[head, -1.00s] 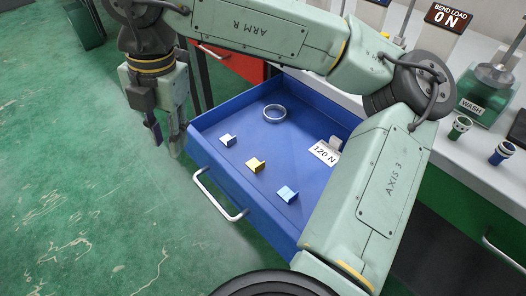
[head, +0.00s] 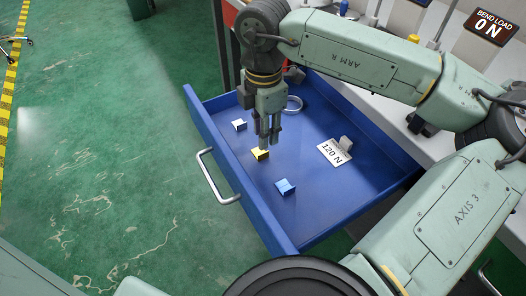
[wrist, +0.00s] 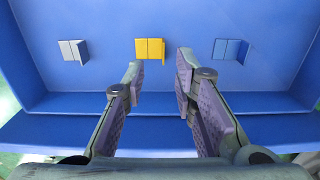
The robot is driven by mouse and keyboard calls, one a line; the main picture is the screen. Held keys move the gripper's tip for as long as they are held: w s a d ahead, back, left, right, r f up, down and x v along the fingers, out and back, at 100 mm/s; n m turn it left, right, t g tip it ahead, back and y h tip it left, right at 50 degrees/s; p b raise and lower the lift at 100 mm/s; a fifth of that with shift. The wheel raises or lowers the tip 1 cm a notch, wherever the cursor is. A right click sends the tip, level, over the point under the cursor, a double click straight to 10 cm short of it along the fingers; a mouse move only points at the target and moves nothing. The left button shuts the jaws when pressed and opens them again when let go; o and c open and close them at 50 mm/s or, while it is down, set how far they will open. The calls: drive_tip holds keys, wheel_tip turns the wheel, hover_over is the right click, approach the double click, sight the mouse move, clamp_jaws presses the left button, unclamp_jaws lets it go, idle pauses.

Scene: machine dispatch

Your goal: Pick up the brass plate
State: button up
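The brass plate (head: 260,154) is a small yellow bent piece lying on the floor of the open blue drawer (head: 320,213). It sits between a silver-grey plate (head: 239,125) and a blue plate (head: 286,187). In the wrist view the brass plate (wrist: 150,49) lies just beyond my fingertips, in line with the gap between them. My gripper (head: 268,143) points down over the drawer, close to the brass plate. Its fingers (wrist: 158,75) are apart with nothing between them. The height above the plate is hard to tell.
The silver-grey plate (wrist: 73,50) and the blue plate (wrist: 230,50) flank the brass one. The drawer's front wall and handle (head: 213,180) stand near the gripper.

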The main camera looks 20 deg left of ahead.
sight(263, 153)
drive_tip(key=shift+s+d+f+p, duration=0.1)
drive_tip(key=shift+f+p, duration=0.4)
drive_tip(key=shift+f, duration=1.15)
drive_tip(key=shift+s+f+p, duration=0.1)
drive_tip(key=shift+f+p, duration=0.4)
drive_tip(key=shift+f, duration=1.15)
clamp_jaws()
